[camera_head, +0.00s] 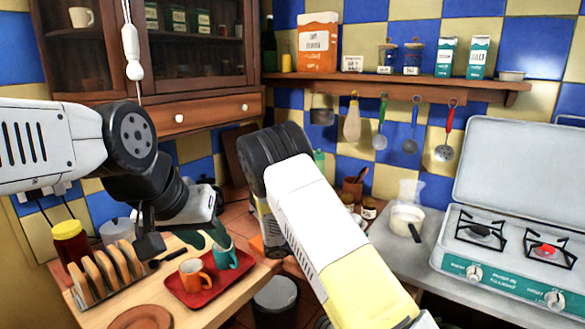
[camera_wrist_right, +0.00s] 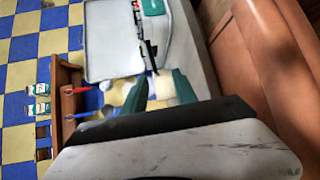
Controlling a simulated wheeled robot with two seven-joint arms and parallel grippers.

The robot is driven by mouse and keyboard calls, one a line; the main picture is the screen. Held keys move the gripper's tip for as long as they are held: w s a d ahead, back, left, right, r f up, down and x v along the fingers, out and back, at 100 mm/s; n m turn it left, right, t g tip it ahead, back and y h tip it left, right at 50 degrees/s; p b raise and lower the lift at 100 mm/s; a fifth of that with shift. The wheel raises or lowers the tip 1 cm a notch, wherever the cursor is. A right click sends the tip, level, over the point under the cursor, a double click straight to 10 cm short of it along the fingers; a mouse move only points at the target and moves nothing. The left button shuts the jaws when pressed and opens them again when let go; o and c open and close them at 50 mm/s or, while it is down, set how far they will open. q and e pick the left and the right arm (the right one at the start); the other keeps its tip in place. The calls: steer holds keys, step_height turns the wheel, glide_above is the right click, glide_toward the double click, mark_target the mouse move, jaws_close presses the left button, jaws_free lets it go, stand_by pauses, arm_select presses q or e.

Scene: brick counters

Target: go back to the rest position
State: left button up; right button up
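My left arm comes in from the left in the head view, bent down over the wooden counter (camera_head: 235,288). My left gripper (camera_head: 205,236) is above the red tray (camera_head: 215,294), close to the teal cup (camera_head: 226,259). Its dark green fingers look apart, with nothing seen between them; the wrist partly hides them. My right arm reaches up through the lower middle of the head view, and its gripper is hidden there. In the right wrist view my right gripper (camera_wrist_right: 160,88) has its two green fingers apart and nothing held between them.
An orange cup (camera_head: 194,275) stands on the tray. A white saucepan (camera_head: 406,220) and gas stove (camera_head: 510,250) are on the right counter. Utensils hang under the shelf (camera_head: 390,82).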

steer(key=s+d+r+m+g+y, duration=0.2)
steer(key=s+r+y, duration=0.15)
steer(key=s, duration=0.25)
steer(key=s+d+r+m+g+y, duration=0.1)
steer(key=s+r+g+y, duration=0.1)
steer(key=s+r+y, duration=0.3)
steer(key=s+a+r+t+y, duration=0.3)
steer(key=s+r, duration=0.3)
steer(key=s, duration=0.2)
steer(key=s+a+r+t+y, duration=0.3)
steer(key=s+r+y, duration=0.3)
steer(key=s, duration=0.2)
steer(key=shift+a+m, duration=0.3)
steer(key=shift+a, duration=0.35)
steer(key=shift+r, duration=0.1)
